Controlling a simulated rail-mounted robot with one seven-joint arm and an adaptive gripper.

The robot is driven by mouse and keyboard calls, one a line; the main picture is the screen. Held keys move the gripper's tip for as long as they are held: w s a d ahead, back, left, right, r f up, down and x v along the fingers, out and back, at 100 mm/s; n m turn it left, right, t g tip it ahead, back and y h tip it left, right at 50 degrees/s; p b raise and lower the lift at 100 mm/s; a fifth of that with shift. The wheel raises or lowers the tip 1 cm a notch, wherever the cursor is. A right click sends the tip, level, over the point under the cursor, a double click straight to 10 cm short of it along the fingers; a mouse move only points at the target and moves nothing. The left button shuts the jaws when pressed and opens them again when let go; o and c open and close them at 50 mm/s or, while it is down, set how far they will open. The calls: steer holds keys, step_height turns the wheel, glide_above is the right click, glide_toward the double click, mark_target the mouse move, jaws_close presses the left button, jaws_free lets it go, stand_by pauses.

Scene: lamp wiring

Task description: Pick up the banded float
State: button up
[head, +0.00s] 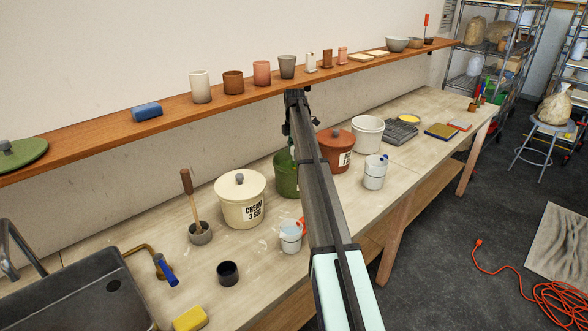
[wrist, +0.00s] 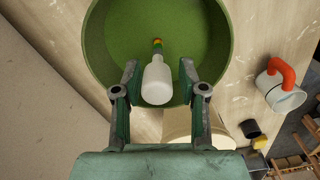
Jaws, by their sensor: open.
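The banded float, a white bulb (wrist: 157,82) with a thin stem banded in green, yellow and red, shows in the wrist view inside a round green crock (wrist: 105,45). My gripper (wrist: 159,76) is open, with one finger on each side of the bulb in the picture. I see no clear contact, and the depth between fingertips and float is hard to tell. In the head view the green crock (head: 286,178) stands on the bench, partly behind my arm. The float is hidden there and my gripper is mostly hidden.
A lidded cream crock (head: 240,205) stands left of the green crock, a lidded brown crock (head: 337,152) to the right. A white jug with an orange handle (head: 291,238) and a black cup (head: 228,273) stand in front. A wooden shelf (head: 180,107) runs along the wall.

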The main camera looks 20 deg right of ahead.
steer(key=shift+w+f+p, duration=0.1)
steer(key=shift+f+p, duration=0.75)
steer(key=shift+f, duration=1.1)
jaws_close()
step_height(320, 180, up, 20)
steer(key=b, duration=0.5)
steer(key=shift+b, duration=0.35)
